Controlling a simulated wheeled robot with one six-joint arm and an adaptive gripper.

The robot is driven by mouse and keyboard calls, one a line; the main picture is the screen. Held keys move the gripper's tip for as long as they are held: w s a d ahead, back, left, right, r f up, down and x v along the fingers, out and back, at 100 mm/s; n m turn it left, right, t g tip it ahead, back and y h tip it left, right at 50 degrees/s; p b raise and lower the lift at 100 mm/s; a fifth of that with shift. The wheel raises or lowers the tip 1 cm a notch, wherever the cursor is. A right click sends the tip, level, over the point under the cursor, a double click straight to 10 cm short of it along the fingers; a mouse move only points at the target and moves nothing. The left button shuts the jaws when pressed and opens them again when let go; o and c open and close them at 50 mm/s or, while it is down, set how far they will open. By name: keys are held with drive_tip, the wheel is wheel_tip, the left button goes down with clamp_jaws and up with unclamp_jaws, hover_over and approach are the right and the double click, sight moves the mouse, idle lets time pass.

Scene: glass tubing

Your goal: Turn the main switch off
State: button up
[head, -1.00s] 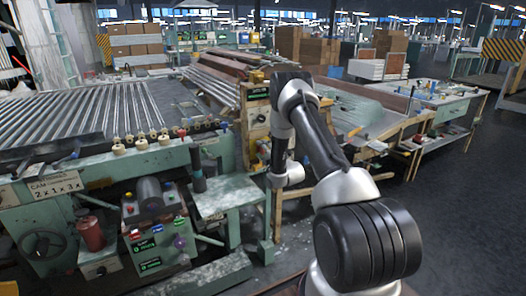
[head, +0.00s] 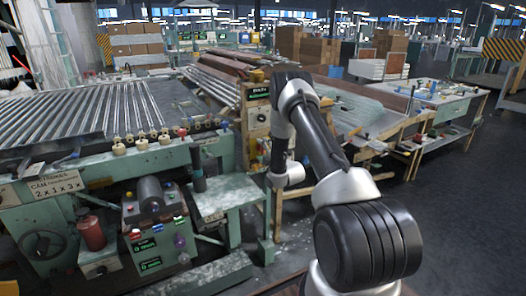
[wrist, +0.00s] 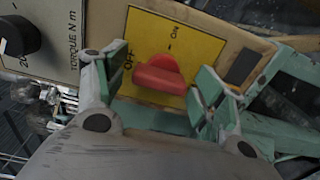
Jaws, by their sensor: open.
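The main switch is a red knob (wrist: 162,75) on a yellow plate (wrist: 205,45) in the wrist view. The plate is lettered "OFF" to the left of the knob and "On" above it. The knob's wide red grip lies roughly crosswise in the picture. My gripper (wrist: 160,82) is open, with one green-grey finger on each side of the knob. A gap shows between the knob and each finger. In the head view the yellow panel (head: 257,118) stands on a wooden post, and my arm hides the gripper there.
A black dial (wrist: 18,36) on a grey plate marked "TORQUE N m" sits left of the switch. In the head view a roller table (head: 85,112) is at left and a green machine with buttons (head: 155,222) is in front. The dark floor at right is open.

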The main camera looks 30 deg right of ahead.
drive_tip(key=s, duration=1.2)
drive_tip(key=shift+d, duration=0.15)
